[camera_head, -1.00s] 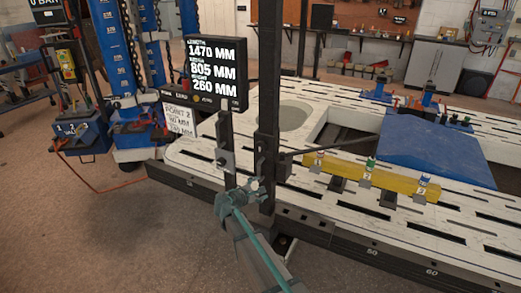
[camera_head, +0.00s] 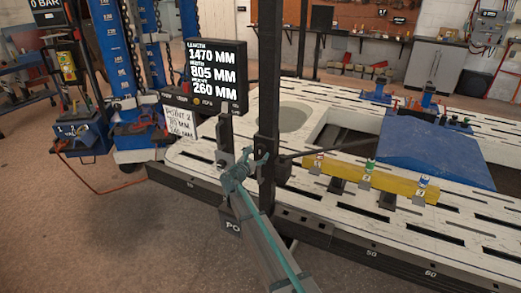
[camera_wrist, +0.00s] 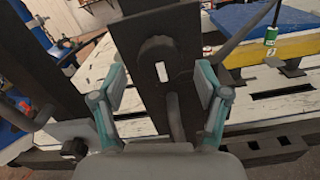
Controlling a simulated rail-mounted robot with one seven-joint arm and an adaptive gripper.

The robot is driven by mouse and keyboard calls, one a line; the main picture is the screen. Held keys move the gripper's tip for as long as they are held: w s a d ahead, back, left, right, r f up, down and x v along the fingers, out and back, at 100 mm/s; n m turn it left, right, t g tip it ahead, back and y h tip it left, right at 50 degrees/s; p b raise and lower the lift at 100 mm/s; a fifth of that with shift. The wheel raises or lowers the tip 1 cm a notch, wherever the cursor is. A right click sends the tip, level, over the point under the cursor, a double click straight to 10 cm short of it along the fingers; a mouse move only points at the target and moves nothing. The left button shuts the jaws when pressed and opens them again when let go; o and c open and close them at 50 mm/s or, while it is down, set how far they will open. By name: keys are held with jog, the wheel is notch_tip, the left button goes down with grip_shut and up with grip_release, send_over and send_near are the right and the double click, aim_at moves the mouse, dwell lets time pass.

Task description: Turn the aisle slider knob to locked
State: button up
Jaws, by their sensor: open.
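A dark upright post (camera_head: 267,85) stands at the near edge of the white bench. A dark slider block (camera_wrist: 158,50) with a pale upright slot faces me on it in the wrist view. A dark rounded bar (camera_wrist: 174,118), possibly the slider knob's handle, sticks out below the slot. I cannot read its locked or unlocked position. My gripper (camera_head: 250,164) is beside the post at slider height. In the wrist view my gripper (camera_wrist: 160,95) is open, its teal fingers either side of the bar and apart from it.
A second dark post with a small black knob (camera_wrist: 74,148) stands left of my gripper. A measurement display (camera_head: 213,75) hangs above it. A thin dark arm (camera_head: 325,146) reaches from the slider over the bench (camera_head: 200,160). A yellow beam (camera_head: 380,179) and blue panel (camera_head: 430,150) lie right.

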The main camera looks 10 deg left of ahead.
aim_at(260, 151)
jog(key=shift+x, duration=1.5)
jog(key=c, duration=1.2)
